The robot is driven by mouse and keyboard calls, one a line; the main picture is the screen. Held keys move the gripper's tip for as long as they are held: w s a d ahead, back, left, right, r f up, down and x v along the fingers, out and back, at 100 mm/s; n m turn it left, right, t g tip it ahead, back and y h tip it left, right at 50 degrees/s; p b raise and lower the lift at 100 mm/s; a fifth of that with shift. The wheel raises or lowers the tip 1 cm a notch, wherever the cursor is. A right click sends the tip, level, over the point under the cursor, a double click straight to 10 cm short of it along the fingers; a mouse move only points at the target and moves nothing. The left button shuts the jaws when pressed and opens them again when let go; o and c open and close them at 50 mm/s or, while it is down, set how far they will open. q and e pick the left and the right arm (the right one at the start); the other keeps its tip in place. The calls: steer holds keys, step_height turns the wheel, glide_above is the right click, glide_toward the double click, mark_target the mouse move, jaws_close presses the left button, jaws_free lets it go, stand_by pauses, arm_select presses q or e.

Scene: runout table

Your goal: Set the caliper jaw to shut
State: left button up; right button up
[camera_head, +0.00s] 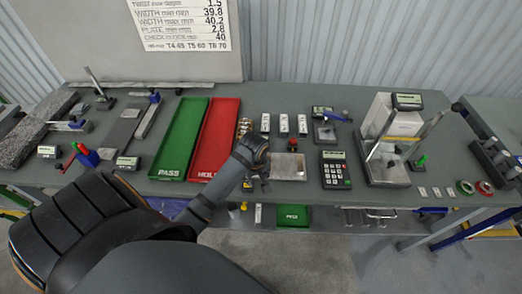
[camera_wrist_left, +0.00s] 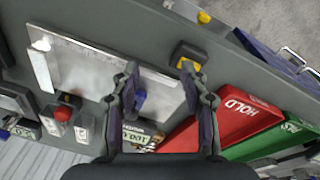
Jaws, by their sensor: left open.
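I cannot single out the caliper with certainty. One candidate is a pale rail with a blue sliding piece (camera_head: 148,115), left of the green tray in the head view. My left gripper (camera_head: 259,178) is low over the bench, between the red tray and a flat metal plate (camera_head: 288,166). In the left wrist view its two fingers (camera_wrist_left: 160,75) are apart with nothing gripped. The wrist and forearm hide part of the bench. My right gripper is not in view.
The green PASS tray (camera_head: 180,138) and red HOLD tray (camera_head: 215,140) lie left of my gripper. A keypad unit (camera_head: 335,169) and a stand with a pale block (camera_head: 390,130) are at right. A yellow-topped black block (camera_wrist_left: 190,55) sits near the front edge.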

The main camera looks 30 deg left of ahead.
arm_select(q)
steer(key=w+a+r+n+g, duration=0.2)
steer(key=w+a+r+n, duration=0.3)
steer(key=w+r+n, duration=0.55)
steer(key=f+n+b, duration=0.1)
steer(key=f+b, duration=0.1)
steer(key=f, duration=0.1)
steer(key=s+f+b, duration=0.1)
steer(key=f+b, duration=0.2)
steer(key=f+n+b, duration=0.1)
steer(key=f+b, duration=0.2)
steer(key=shift+s+d+f+n+h, duration=0.15)
steer(key=shift+s+f+n+h, duration=0.05)
steer(key=shift+n+h, duration=0.15)
steer(key=shift+f+b, duration=0.3)
steer(key=shift+f, duration=0.1)
jaws_close()
